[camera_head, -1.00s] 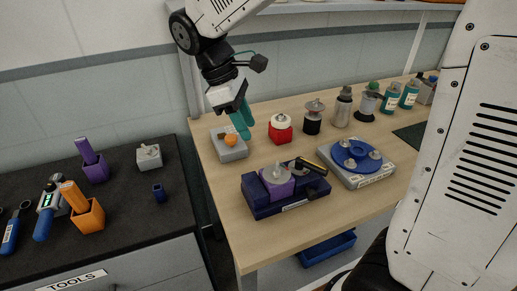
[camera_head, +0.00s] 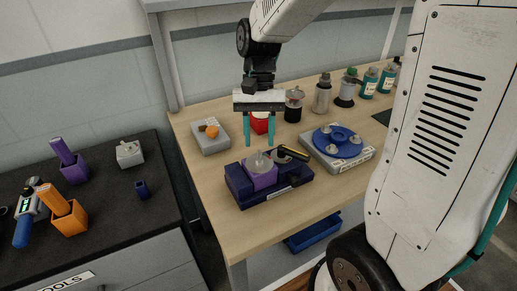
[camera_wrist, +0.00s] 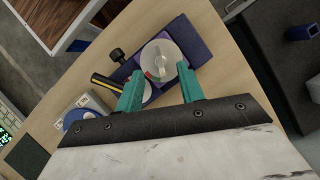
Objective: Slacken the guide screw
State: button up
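A dark blue fixture (camera_head: 246,193) stands on the table, with a purple block (camera_head: 262,179) and a pale round disc on it. A black knob (camera_wrist: 118,55) sticks out at its side in the wrist view; it may be the guide screw, but I cannot tell for sure. A black and yellow handle (camera_wrist: 104,82) lies beside the disc (camera_wrist: 160,60). My gripper (camera_head: 260,145) is open and empty, with its teal fingers pointing down above the fixture. In the wrist view the disc shows between and beyond the fingertips (camera_wrist: 160,78).
A blue turntable (camera_head: 338,141) stands to the right. A grey box (camera_head: 211,146) with an orange piece is at the back left. The wooden tabletop in front of the fixture is clear.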

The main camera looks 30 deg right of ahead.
aim_at(259, 154)
jog(key=shift+x, duration=1.9)
grip_shut()
jog(key=shift+a+n+h, duration=0.1)
jog(key=shift+n+h, duration=0.2)
jog(key=shift+n, duration=0.5)
grip_release()
jog(key=v, duration=0.8)
jog(key=shift+w+f, duration=0.1)
